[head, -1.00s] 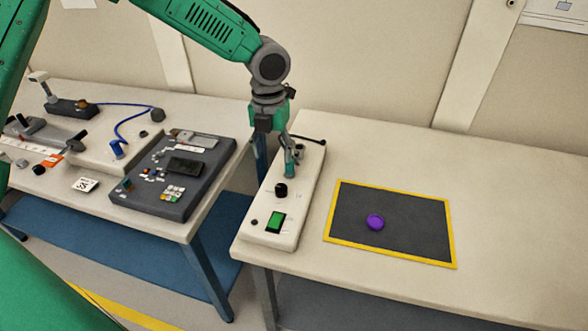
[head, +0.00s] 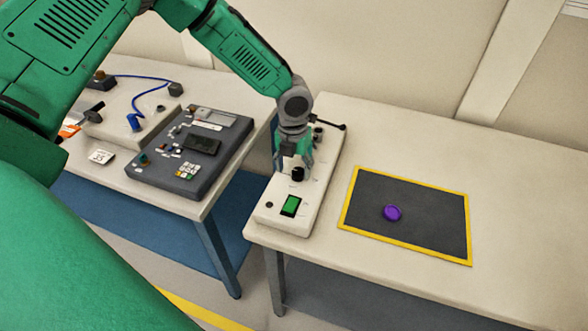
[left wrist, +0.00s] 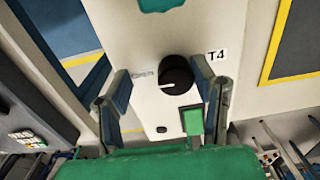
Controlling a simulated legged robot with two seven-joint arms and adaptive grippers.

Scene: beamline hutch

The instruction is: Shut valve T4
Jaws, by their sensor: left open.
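Valve T4 is a round black knob (head: 297,174) on a long white panel (head: 270,215). In the left wrist view the knob (left wrist: 176,75) stands beside a "T4" label (left wrist: 217,55). Its white mark points left, toward small lettering that seems to read "OPEN" (left wrist: 143,74). My left gripper (head: 298,164) is over the panel, right at the knob in the head view. In the left wrist view its open fingers (left wrist: 169,88) lie to either side of the knob, with gaps on both sides. I cannot tell their height above it. My right gripper is not in view.
A green switch (head: 290,206) is on the panel's near end, and a black-ended lever (head: 332,125) at its far end. A yellow-edged dark mat (head: 430,240) with a purple disc (head: 393,213) lies to the right. A grey console (head: 180,170) is on the left table.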

